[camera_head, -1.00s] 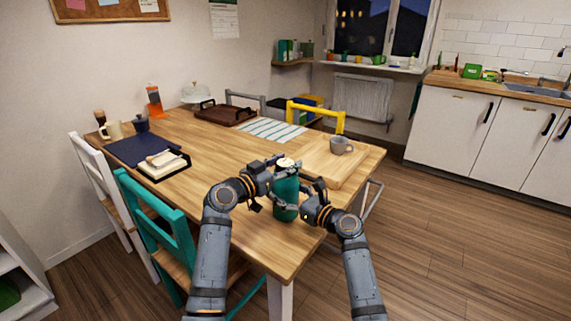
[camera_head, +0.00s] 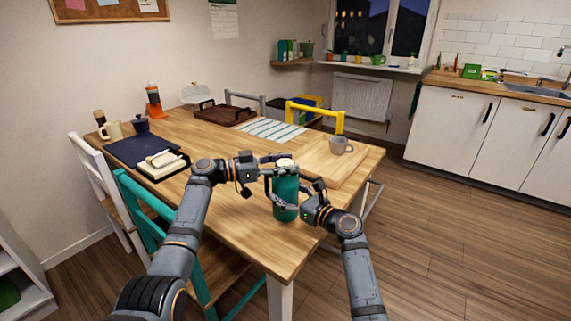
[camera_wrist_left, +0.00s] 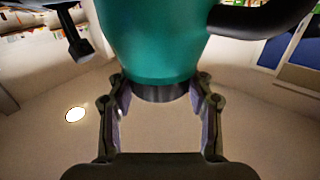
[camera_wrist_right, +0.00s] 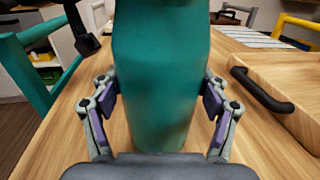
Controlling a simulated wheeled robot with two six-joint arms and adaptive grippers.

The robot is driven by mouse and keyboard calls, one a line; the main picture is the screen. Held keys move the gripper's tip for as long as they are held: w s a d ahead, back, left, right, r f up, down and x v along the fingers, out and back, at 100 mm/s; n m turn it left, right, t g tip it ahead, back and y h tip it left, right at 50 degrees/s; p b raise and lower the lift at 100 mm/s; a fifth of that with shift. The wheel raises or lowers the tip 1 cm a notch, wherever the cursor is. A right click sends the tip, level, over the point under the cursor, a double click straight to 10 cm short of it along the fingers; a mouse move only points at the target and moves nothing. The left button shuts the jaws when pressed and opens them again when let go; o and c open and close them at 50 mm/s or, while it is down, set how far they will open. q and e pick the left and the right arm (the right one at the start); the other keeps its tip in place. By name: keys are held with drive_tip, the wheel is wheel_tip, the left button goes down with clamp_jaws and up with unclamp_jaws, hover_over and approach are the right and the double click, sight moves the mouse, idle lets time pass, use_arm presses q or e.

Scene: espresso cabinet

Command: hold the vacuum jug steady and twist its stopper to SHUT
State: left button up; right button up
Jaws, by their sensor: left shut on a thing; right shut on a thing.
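The teal vacuum jug (camera_head: 286,195) stands upright near the table's front right edge. My left gripper (camera_head: 281,170) is shut on the stopper from the left. In the left wrist view, the jug (camera_wrist_left: 155,35) appears upside down with a dark collar (camera_wrist_left: 160,92) between the fingers and a dark handle (camera_wrist_left: 262,18) at one side. My right gripper (camera_head: 299,197) is shut on the jug's body from the right; its fingers flank the body in the right wrist view (camera_wrist_right: 158,95). No SHUT mark is readable.
A teal chair (camera_head: 145,215) stands at the front left. A striped mat (camera_head: 272,130) and dark tray (camera_head: 225,113) lie further back. The table's middle is clear.

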use_arm(q)
drive_tip(key=shift+f+m+g, duration=0.15)
drive_tip(key=shift+m+g, duration=0.15)
drive_tip(key=shift+g, duration=0.3)
drive_tip(key=o, duration=1.2)
drive_tip(key=shift+a, duration=0.1)
drive_tip(key=s+a, duration=0.2)
drive_tip(key=a, duration=0.9)
drive_tip(key=shift+a, duration=0.35)
drive_tip(key=shift+s, duration=0.1)
